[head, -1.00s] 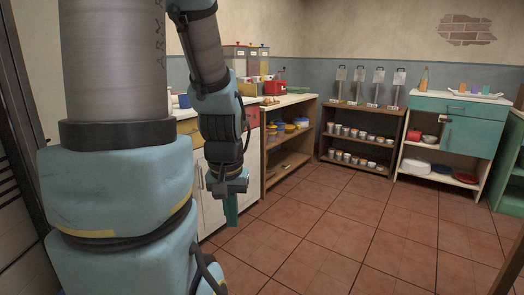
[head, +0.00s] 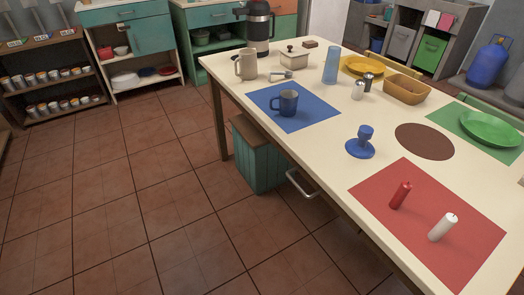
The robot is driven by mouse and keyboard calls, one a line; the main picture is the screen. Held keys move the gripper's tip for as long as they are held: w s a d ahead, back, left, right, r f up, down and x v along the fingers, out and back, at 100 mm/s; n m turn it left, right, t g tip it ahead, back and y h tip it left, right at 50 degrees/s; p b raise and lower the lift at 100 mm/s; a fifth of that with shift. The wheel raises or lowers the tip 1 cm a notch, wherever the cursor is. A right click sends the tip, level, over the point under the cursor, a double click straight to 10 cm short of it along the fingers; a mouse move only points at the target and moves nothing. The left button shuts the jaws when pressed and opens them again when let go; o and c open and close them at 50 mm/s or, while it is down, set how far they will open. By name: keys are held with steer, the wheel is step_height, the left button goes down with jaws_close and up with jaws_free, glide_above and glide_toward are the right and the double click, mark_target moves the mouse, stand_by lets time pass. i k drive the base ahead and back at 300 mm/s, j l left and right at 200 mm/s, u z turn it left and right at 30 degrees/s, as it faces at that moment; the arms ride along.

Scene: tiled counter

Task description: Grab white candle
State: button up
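The white candle (head: 442,227) is on the red placemat (head: 455,246) at the near right of the table in the head view. It looks tilted to the right, with its top toward the right. A red candle (head: 400,195) is on the same placemat, to the left of and a little beyond the white one, apart from it. My gripper is out of the head view now, so whether it is open or shut is hidden.
The cream table (head: 318,145) fills the right side. A blue candle holder (head: 361,143) and a brown round mat (head: 424,141) are beyond the red placemat. A blue mug (head: 287,103) is on a blue placemat (head: 263,98). The tiled floor (head: 130,215) at left is clear.

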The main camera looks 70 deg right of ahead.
mark_target(450, 219)
steer(key=k+j, duration=0.3)
steer(key=k, duration=0.2)
steer(key=k+j, duration=0.25)
steer(key=k, duration=0.2)
steer(key=k+j, duration=0.3)
steer(key=k, duration=0.2)
steer(key=k+j, duration=0.25)
steer(key=k, duration=0.25)
